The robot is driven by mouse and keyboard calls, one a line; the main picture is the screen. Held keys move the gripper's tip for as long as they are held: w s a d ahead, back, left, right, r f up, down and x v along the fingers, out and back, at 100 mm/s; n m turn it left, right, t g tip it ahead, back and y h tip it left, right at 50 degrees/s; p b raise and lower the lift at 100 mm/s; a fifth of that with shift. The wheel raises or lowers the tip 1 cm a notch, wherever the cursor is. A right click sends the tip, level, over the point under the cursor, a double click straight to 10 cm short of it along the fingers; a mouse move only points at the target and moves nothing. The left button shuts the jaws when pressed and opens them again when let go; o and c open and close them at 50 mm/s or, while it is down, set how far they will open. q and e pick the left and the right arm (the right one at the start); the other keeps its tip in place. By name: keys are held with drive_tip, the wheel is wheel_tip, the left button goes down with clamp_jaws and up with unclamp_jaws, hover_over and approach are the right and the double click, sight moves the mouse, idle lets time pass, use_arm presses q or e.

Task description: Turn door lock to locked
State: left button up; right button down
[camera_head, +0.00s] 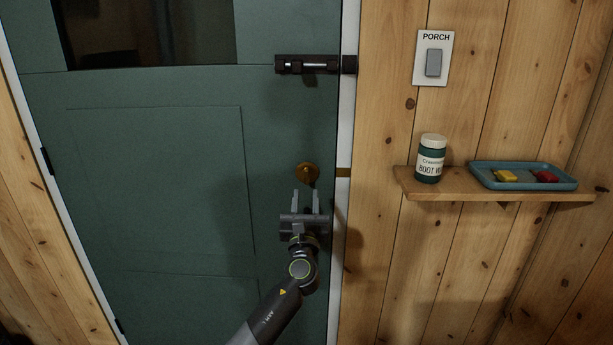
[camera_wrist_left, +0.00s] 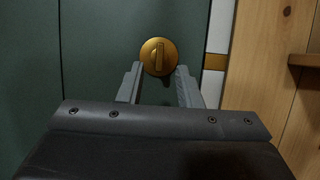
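The door lock is a round brass thumb-turn (camera_head: 307,173) on the green door (camera_head: 160,190), near its right edge. In the left wrist view the brass lock (camera_wrist_left: 158,57) shows a raised tab standing close to upright. My left gripper (camera_head: 306,194) is open and empty just below the lock in the head view. In the left wrist view its two fingers (camera_wrist_left: 158,80) stand apart, one on each side below the lock, with no clear contact. My right gripper is not in view.
A dark sliding bolt (camera_head: 310,64) sits higher on the door edge. A brass strike plate (camera_head: 343,172) is on the white frame. To the right are a PORCH switch (camera_head: 433,60) and a wooden shelf (camera_head: 480,190) with a jar (camera_head: 431,158) and a blue tray (camera_head: 482,178).

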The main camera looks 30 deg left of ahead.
sight(306, 176)
use_arm(q)
drive_tip(key=x, duration=0.7)
drive_tip(key=shift+w+a, duration=0.1)
clamp_jaws()
